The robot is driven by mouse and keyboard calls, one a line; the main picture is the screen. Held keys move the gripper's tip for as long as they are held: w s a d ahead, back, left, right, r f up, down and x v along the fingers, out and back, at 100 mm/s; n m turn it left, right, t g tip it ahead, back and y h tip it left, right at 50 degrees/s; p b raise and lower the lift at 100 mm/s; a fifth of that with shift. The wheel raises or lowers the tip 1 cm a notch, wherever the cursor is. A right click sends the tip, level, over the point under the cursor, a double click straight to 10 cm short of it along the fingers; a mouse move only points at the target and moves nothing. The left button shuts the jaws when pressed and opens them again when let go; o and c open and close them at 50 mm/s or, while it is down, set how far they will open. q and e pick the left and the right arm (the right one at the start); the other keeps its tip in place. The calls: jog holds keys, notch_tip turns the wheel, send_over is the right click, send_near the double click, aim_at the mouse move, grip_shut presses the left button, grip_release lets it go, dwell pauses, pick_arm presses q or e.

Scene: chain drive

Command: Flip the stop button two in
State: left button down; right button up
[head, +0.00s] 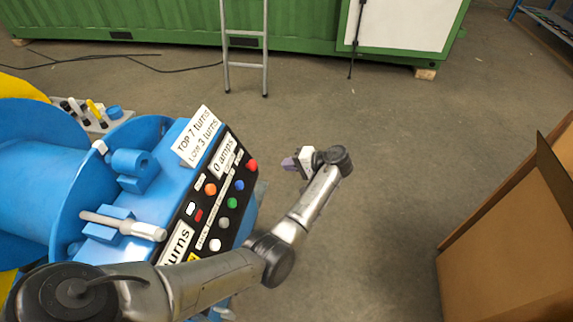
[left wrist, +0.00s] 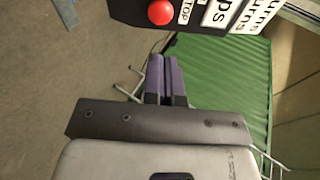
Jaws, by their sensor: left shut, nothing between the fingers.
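The black control panel (head: 221,200) sits on the sloped face of the blue machine. A round red stop button (head: 252,165) is at its upper right corner. In the left wrist view the red button (left wrist: 160,12) shows at the top, beside a label reading STOP. My left gripper (head: 289,163) is to the right of the red button in the head view, with a gap between them. Its purple fingers (left wrist: 166,62) are closed together and empty, and appear apart from the button. My right gripper is not in view.
The panel also has an orange button (head: 210,189), a blue one (head: 240,185) and green and white ones. A white sign (head: 197,136) stands above it. A cardboard box (head: 510,230) is at the right. A ladder (head: 245,60) leans on a green container. Open floor lies between.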

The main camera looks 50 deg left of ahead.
aim_at(255, 165)
pick_arm(q)
jog(key=b+x, duration=0.3)
jog(key=x, duration=0.8)
jog(key=shift+a+f+b, duration=0.1)
jog(key=shift+a+b, duration=0.05)
jog(key=shift+b, duration=0.15)
